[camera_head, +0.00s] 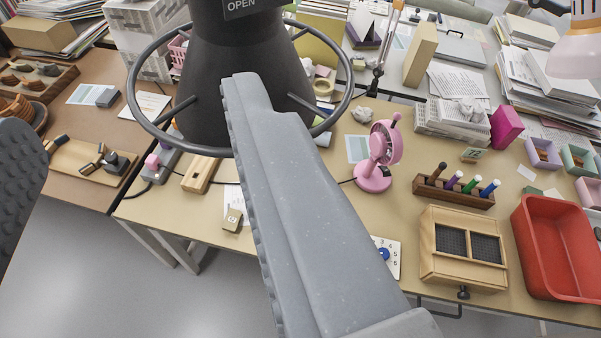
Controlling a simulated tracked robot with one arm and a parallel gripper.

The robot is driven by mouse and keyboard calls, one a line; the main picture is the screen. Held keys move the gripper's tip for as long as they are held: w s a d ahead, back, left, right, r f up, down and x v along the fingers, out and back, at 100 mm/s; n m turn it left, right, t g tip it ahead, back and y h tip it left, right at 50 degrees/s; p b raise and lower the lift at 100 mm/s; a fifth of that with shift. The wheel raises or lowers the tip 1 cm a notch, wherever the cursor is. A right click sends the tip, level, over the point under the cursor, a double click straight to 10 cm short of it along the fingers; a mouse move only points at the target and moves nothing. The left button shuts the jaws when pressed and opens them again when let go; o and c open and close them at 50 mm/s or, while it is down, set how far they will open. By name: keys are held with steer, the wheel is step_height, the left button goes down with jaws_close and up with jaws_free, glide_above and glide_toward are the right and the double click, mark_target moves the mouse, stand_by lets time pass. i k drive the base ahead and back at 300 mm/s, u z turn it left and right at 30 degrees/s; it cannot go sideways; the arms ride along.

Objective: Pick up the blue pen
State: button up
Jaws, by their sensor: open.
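The blue pen (489,188) stands in a brown wooden pen rack (453,195) on the right part of the pale table, at the right end of a row of pens. A green pen (472,185) and a purple pen (455,180) stand to its left, with a dark brown pen (437,171) at the far left. My gripper (128,105) is open, with one large grey finger across the middle and the other at the left edge. It is empty and left of the rack.
A black column with a ring (140,118) shows behind my finger. A pink fan (378,160) stands left of the rack. A wooden box with dark panels (428,262) sits in front of it, and a red tub (553,280) at the right. Paper stacks (455,120) lie behind.

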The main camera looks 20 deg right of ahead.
mark_target(496, 183)
steer(key=z, duration=1.6)
